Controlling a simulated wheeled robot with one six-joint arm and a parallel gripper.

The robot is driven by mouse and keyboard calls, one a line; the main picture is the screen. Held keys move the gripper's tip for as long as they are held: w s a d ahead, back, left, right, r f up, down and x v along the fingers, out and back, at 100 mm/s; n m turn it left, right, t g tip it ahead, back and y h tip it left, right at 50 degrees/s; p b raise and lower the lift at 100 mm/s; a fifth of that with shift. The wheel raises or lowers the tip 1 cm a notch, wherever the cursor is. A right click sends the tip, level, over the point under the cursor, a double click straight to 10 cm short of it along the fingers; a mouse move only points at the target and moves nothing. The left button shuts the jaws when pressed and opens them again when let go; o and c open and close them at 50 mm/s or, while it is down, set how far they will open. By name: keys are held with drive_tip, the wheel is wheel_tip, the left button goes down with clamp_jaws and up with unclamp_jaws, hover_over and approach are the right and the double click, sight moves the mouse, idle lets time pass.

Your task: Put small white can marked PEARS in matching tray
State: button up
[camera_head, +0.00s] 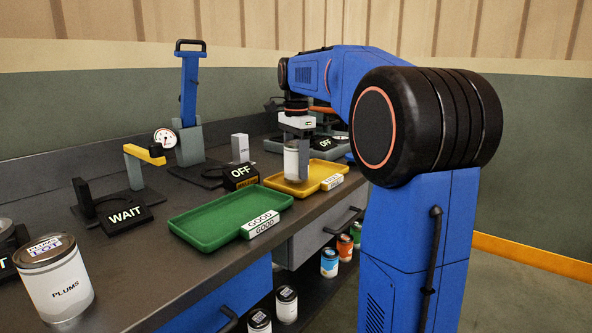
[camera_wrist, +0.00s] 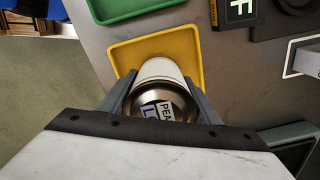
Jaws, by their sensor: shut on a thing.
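The small white can (camera_head: 291,161) with a metal lid is in my gripper (camera_head: 297,163). In the wrist view the can (camera_wrist: 161,72) sits between both fingers, and its lid label partly reads PEA. The yellow tray (camera_head: 317,177) is below and around the can in the head view; its front tag is too small to read surely. In the wrist view the yellow tray (camera_wrist: 121,55) lies beyond the can. I cannot tell whether the can touches the tray. The green tray (camera_head: 205,222), tagged GOOD, is left of the yellow one.
A large white PLUMS can (camera_head: 62,287) stands at the bench's front left. A blue lever device (camera_head: 189,90) rises at the back. Several cans stand on a lower shelf, including an orange one (camera_head: 344,247).

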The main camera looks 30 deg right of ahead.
sight(296, 142)
drive_tip(key=shift+f, duration=0.7)
drive_tip(key=shift+f, duration=0.15)
drive_tip(key=o, duration=1.5)
wheel_tip(296, 142, up, 12)
drive_tip(key=shift+r, duration=0.15)
